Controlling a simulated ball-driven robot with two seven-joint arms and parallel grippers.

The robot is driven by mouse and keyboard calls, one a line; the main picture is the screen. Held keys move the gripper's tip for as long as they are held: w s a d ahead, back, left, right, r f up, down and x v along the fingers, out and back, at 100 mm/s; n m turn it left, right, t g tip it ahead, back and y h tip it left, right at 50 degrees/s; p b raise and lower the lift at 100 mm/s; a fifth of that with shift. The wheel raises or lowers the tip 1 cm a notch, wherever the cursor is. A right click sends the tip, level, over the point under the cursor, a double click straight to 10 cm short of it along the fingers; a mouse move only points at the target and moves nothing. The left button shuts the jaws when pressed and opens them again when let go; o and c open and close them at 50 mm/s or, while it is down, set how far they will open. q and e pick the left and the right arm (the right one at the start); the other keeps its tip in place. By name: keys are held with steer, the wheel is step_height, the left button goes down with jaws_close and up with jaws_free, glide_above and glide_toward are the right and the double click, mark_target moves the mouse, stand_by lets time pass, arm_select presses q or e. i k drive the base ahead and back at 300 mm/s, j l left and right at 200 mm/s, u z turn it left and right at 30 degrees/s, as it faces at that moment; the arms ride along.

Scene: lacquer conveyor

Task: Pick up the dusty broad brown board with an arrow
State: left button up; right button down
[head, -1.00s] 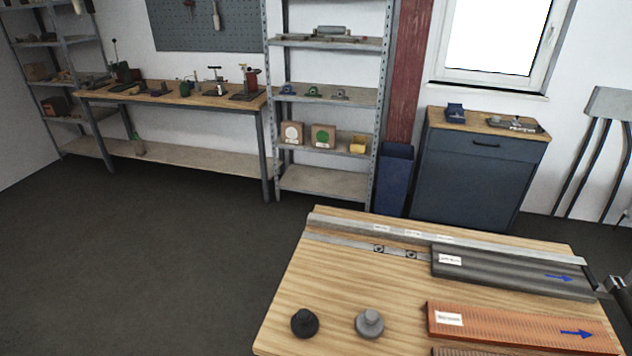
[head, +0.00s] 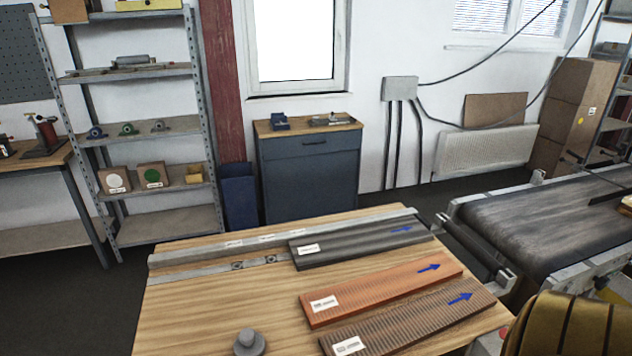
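Three boards with blue arrows and white labels lie on the wooden table (head: 190,310). The brown ribbed board (head: 413,318) is nearest to me, with its arrow at the right end pointing right. An orange-brown board (head: 378,291) lies just behind it. A dark grey board (head: 362,244) lies farther back, near the metal rail. I cannot make out dust or read the labels. Neither of my grippers shows in the head view.
A metal rail (head: 290,236) runs along the table's back edge. A grey knobbed weight (head: 249,343) stands at the front. A conveyor with a dark belt (head: 545,222) is to the right. A ribbed brass-coloured object (head: 572,325) fills the lower right corner. The table's left part is clear.

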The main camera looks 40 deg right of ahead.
mark_target(392, 330)
steer(key=z, duration=2.1)
